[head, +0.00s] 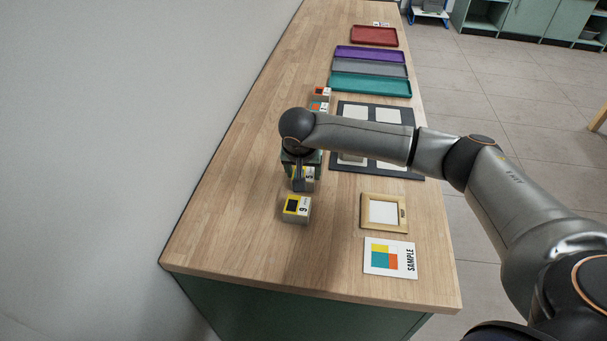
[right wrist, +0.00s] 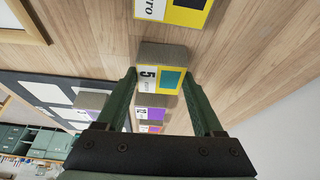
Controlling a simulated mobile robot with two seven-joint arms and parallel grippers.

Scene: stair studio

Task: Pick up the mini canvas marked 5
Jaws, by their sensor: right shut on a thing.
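The mini canvas marked 5 (right wrist: 163,56) is a small grey block with a yellow face, a teal square and a white strip with the number. It sits between the two fingertips of my right gripper (right wrist: 161,80), which is shut on it. In the head view the canvas (head: 303,185) shows partly under my right gripper (head: 301,170), on or just above the wooden table; I cannot tell if it is lifted. My left gripper is in neither view.
Another yellow-faced canvas (head: 297,208) stands close in front, and more canvases (head: 319,106) line up behind. To the right are a wooden frame (head: 367,223), a SAMPLE card (head: 391,272) and a dark board (head: 340,169). Coloured trays (head: 370,90) lie farther back. The table's left side is clear.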

